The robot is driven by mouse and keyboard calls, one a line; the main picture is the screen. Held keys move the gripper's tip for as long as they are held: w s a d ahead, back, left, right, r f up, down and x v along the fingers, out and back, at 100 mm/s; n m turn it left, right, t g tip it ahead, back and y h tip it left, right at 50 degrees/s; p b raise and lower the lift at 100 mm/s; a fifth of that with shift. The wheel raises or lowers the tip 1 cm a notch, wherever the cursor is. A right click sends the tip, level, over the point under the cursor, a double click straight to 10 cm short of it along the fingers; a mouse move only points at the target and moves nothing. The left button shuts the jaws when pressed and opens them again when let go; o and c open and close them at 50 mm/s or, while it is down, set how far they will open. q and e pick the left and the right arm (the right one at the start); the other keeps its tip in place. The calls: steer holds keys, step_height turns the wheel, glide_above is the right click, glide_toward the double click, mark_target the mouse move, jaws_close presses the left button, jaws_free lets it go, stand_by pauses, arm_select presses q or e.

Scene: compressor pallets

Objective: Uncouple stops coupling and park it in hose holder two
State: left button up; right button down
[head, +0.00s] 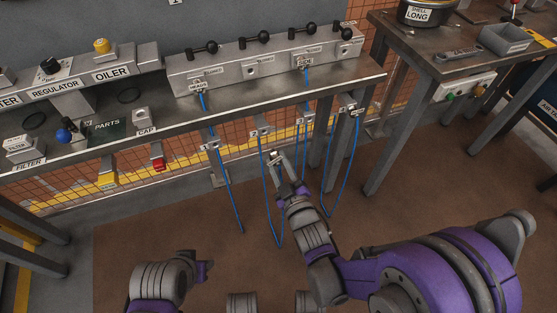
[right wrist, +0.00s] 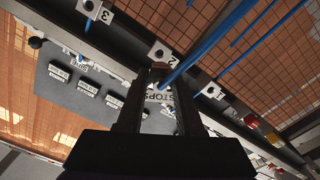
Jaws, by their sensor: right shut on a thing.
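My right gripper (head: 276,160) is shut on the stops coupling (head: 274,157), below the front edge of the bench. In the right wrist view its white STOPS label (right wrist: 160,97) shows between the two fingers (right wrist: 158,105). Hose holder two (right wrist: 160,52) lies just beyond the fingertips in that view; in the head view it is the small grey block (head: 262,132) on the bench's front, above the gripper. The coupling is apart from it in the head view. A blue hose (head: 270,205) hangs near the gripper.
The grey manifold (head: 250,71) with several black levers stands on the bench; blue hoses hang from two of its outlets. Holder one (head: 210,146) and the rightmost holder (head: 349,110) have hoses close by. A steel table (head: 445,65) stands at right. The floor below is open.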

steer(key=shift+w, duration=0.1)
steer(key=shift+p+x, duration=0.3)
steer(key=shift+x, duration=2.5)
steer(key=shift+x, duration=1.3)
steer(key=shift+c, duration=2.3)
jaws_free()
steer(key=p+v, duration=0.1)
steer(key=v, duration=0.9)
steer(key=shift+s, duration=0.4)
steer(key=shift+d, duration=0.15)
